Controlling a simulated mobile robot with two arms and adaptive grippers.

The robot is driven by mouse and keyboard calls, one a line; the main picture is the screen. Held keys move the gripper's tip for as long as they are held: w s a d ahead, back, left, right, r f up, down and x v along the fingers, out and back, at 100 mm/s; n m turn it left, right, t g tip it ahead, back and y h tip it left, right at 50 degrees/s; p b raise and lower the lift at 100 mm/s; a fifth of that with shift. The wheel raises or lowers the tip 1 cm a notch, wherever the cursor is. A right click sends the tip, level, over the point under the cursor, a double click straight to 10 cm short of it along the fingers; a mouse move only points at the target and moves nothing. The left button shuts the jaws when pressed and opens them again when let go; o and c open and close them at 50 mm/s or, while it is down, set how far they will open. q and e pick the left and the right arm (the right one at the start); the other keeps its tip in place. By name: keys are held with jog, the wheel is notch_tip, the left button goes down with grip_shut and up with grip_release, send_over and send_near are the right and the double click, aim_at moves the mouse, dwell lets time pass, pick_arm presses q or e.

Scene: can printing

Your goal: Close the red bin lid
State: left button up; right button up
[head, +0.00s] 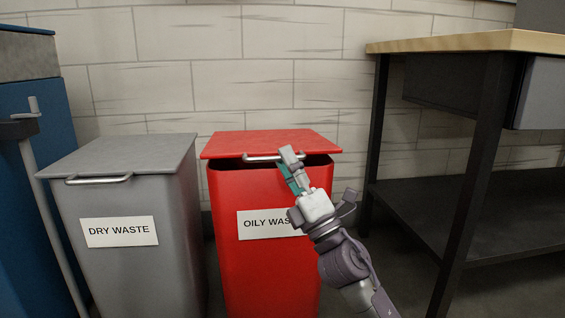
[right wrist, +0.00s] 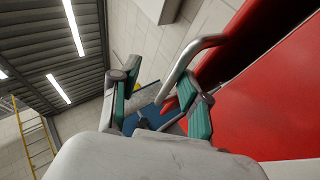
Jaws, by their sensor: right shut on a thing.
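The red bin (head: 250,200), labelled OILY WASTE, stands in the middle of the head view. Its red lid (head: 270,143) is nearly level, with a dark gap between the lid's front edge and the bin rim. A metal handle (head: 258,158) runs along the lid's front edge. In the right wrist view, the handle (right wrist: 190,62) curves down to the fingers of my right gripper (right wrist: 160,105). The gripper partly hides the label. My left gripper is not in view.
A grey bin (head: 125,240), labelled DRY WASTE, stands close to the left with its lid (head: 125,153) down. A workbench with a wooden top (head: 470,42) and dark legs stands at the right. A brick wall (head: 200,70) is behind the bins.

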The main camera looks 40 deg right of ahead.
jog(key=s+d+f+b, duration=0.1)
jog(key=s+f+b, duration=0.3)
jog(key=f, duration=0.3)
jog(key=shift+s, duration=0.25)
dwell(0.5)
jog(key=shift+d, duration=0.1)
dwell(0.5)
